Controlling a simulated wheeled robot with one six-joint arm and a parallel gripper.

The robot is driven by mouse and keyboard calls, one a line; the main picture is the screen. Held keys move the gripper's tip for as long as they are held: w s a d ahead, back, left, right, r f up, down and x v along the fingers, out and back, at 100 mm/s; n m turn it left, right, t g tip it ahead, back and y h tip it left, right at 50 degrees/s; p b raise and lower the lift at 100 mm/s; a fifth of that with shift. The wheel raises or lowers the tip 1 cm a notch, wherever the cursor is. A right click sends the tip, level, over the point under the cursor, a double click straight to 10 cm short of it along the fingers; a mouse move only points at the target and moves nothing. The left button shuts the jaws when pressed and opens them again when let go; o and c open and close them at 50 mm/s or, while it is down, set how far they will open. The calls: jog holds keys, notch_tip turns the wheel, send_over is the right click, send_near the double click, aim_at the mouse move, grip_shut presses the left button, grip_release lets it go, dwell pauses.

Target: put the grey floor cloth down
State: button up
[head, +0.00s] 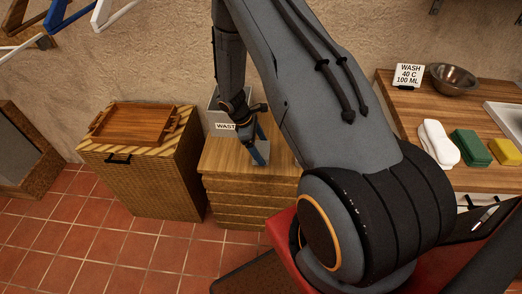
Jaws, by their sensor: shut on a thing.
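My gripper (256,139) is at the end of my arm, pointing down over the front part of the low wooden drawer cabinet (222,160). It is shut on a small grey piece, which looks like the grey floor cloth (259,158), partly hidden by the blue-grey fingers. I cannot tell whether the cloth touches the cabinet top or hangs just above it.
A wicker hamper (150,185) with a wooden tray (143,123) stands left.

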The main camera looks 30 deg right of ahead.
jog(key=shift+f, duration=1.05)
jog(key=shift+f, duration=0.15)
jog(key=o, duration=0.8)
jog(key=shift+o, duration=0.2)
jog(key=b+v, duration=0.3)
jog(key=v, duration=0.9)
jog(key=s+a+r+m+t+y, duration=0.2)
jog(key=s+a+r+m, duration=0.3)
jog(key=s+r, duration=0.4)
jog(key=s+a+r+m+t+y, duration=0.1)
jog(key=s+a+r+m, duration=0.4)
jog(key=s+r, duration=0.4)
jog(key=shift+a+r+m+t+y, duration=0.4)
jog(key=shift+r+m, duration=0.2)
jog(key=shift+r, duration=0.1)
